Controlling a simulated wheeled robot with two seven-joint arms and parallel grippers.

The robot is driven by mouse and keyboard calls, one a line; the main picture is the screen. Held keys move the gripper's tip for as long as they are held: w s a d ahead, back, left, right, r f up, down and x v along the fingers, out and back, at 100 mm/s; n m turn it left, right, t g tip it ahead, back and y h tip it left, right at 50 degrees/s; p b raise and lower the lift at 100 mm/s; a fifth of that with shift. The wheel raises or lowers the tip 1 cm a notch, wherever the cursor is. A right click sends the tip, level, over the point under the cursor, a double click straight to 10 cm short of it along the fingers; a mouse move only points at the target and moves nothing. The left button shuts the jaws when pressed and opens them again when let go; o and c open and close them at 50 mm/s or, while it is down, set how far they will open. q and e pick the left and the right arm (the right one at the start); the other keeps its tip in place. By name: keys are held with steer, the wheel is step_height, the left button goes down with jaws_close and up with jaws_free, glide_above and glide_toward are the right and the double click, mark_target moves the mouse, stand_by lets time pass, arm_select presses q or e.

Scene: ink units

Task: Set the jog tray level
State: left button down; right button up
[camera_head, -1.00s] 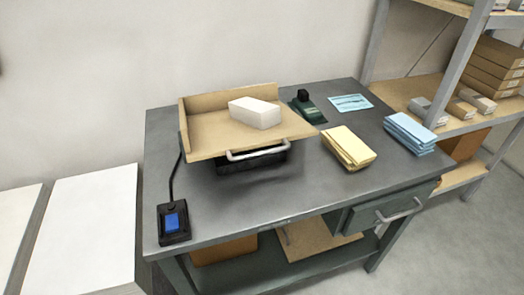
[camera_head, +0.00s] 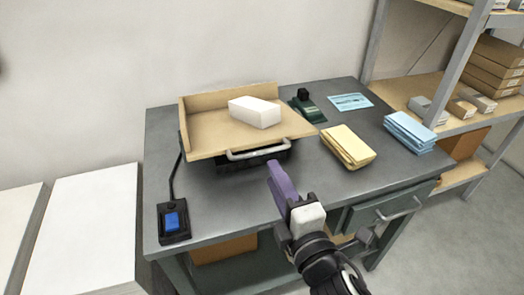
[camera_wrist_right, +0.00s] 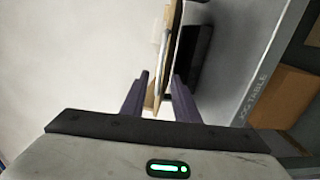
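The jog tray (camera_head: 210,134) is a tan, low-walled tray on a black base (camera_head: 235,164) at the back left of the table. A white paper block (camera_head: 255,112) lies on it. A pale bar handle (camera_head: 258,153) runs along its front edge. I cannot tell exactly how far the tray tilts. My right gripper (camera_head: 278,175), with purple fingers, is in front of the handle and apart from it. In the right wrist view its fingers (camera_wrist_right: 158,85) are open and empty, with the tray edge and handle (camera_wrist_right: 162,50) beyond them. My left gripper is not in view.
A black pedal-like box with a blue button (camera_head: 173,221) sits at the table's front left. A dark green tool (camera_head: 307,107), a light blue card (camera_head: 350,101), yellow sheets (camera_head: 347,147) and blue sheets (camera_head: 409,132) lie to the right. A shelf rack (camera_head: 447,65) stands beyond.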

mark_target(262, 152)
steer(key=x, duration=0.9)
steer(key=shift+w+a+f, duration=0.1)
steer(key=shift+w, duration=0.25)
jaws_close()
